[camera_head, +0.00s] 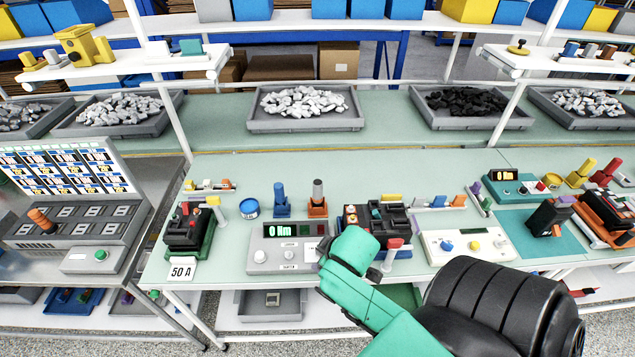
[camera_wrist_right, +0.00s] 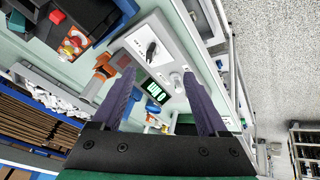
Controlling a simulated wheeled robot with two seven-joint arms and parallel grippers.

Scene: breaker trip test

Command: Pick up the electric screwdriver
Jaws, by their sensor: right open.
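Two upright tools stand in holders at the table's middle: a grey-and-dark one in an orange holder (camera_head: 318,206) and a blue one in a blue holder (camera_head: 281,207). I cannot tell for sure which is the electric screwdriver. In the right wrist view the orange holder (camera_wrist_right: 103,69) is left of the fingers and a blue piece (camera_wrist_right: 154,121) is between them. My right gripper (camera_wrist_right: 158,75) is open and empty, with the grey meter box (camera_wrist_right: 158,52) before its fingers. In the head view my right arm hides its fingers. My left gripper is not in view.
The meter box (camera_head: 285,246) with a lit display stands in front of the holders. A dark breaker fixture (camera_head: 375,222) is right of them, another breaker (camera_head: 188,230) at the left. The table behind the holders is clear.

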